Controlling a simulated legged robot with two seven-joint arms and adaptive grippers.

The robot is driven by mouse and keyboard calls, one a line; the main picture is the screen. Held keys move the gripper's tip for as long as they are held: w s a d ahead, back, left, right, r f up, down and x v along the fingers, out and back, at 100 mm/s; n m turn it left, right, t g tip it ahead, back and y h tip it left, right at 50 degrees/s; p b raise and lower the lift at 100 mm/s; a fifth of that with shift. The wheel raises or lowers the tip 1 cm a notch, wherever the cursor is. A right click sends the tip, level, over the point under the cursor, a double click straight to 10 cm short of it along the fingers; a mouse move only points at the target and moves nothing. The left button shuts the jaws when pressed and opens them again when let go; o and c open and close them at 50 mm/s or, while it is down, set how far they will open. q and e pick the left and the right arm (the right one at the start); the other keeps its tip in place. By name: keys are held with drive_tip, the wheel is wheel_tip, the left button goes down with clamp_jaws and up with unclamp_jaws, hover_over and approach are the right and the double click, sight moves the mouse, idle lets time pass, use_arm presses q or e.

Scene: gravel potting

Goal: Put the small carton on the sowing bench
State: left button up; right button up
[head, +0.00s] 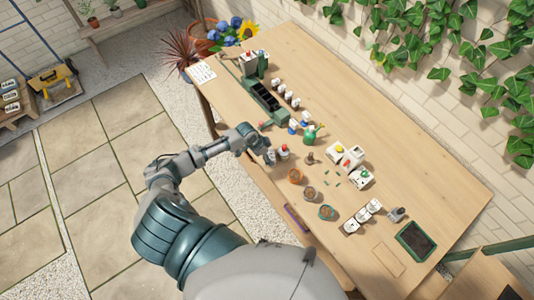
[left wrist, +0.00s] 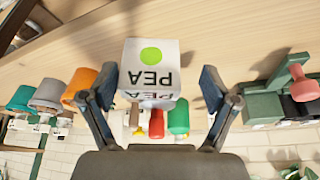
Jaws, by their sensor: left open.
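The small carton (left wrist: 150,70) is white with a green dot and the word PEA, which reads upside down in the left wrist view. It sits between the two spread fingers of my left gripper (left wrist: 158,92), with a gap at each side. In the head view my left gripper (head: 259,146) is low at the near edge of the wooden bench (head: 330,95), beside a small pale item (head: 271,156) that may be this carton. Whether the carton touches the bench is hard to tell. My right gripper is not in view.
Terracotta pots (head: 296,176), white boxes (head: 335,151) and a dark green tray (head: 415,240) are further right. The far bench is mostly clear.

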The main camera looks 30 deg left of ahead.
use_arm(q)
drive_tip(key=shift+v, duration=6.1)
drive_tip(key=s+d+f, duration=0.3)
drive_tip(key=s+d, duration=0.1)
drive_tip(key=d, duration=0.2)
drive_tip(key=s+d+f, duration=0.3)
drive_tip(key=s+d, duration=0.2)
drive_tip(key=d, duration=0.2)
drive_tip(key=s+r+n+y, duration=0.1)
drive_tip(key=s+n+y, duration=0.2)
drive_tip(key=s+n, duration=0.7)
drive_tip(key=s+f+m+g+b, duration=0.1)
drive_tip(key=s+f+m+b, duration=0.15)
drive_tip(key=f, duration=1.25)
drive_tip(key=s+f+m+b, duration=0.1)
drive_tip(key=s+f, duration=0.2)
drive_tip(key=f, duration=1.2)
drive_tip(key=s+a+f+g+b, duration=0.1)
drive_tip(key=s+a+f+b, duration=0.1)
drive_tip(key=s+f, duration=1.4)
drive_tip(key=shift+s+a+f, duration=0.4)
drive_tip(key=shift+a, duration=0.3)
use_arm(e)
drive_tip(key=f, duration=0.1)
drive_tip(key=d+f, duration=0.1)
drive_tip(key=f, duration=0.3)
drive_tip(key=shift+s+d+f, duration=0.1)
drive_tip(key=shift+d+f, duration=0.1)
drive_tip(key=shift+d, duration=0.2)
